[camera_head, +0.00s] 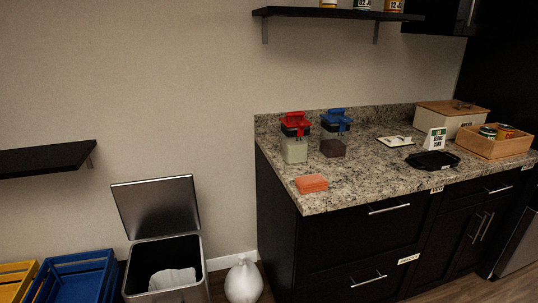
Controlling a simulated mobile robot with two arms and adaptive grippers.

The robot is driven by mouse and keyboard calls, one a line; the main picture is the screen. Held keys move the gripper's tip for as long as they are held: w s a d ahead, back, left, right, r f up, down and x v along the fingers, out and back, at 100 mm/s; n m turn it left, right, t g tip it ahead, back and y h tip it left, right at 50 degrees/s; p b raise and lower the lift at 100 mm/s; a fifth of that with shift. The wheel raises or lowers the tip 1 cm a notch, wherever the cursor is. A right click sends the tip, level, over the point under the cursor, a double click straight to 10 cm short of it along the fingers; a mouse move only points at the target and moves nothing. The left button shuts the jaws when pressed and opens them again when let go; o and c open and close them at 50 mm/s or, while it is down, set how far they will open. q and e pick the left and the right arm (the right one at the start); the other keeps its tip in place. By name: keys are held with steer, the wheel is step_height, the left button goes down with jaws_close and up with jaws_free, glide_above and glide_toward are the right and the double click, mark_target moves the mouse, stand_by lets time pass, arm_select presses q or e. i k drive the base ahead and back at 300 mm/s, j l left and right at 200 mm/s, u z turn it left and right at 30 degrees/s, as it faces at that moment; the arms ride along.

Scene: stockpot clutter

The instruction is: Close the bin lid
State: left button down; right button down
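The bin (141,252) is a metal box standing on the floor at the lower left of the head view. Its grey lid (158,208) is open, standing up and leaning back near the wall. A white bag or liner (172,279) shows inside the bin. Neither my left nor my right gripper shows in the view.
A white tied bag (243,281) sits on the floor right of the bin. Blue (84,278) and yellow (15,279) crates stand at left, below a dark shelf (40,160). A granite counter (375,187) with several items is at right.

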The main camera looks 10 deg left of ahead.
mark_target(163, 206)
steer(key=u, duration=1.1)
steer(key=i+j, duration=0.25)
steer(key=j, duration=0.15)
steer(key=i+j+z, duration=0.15)
steer(key=j, duration=0.2)
steer(key=i+j, duration=0.3)
steer(key=j+z, duration=0.05)
steer(key=j, duration=0.05)
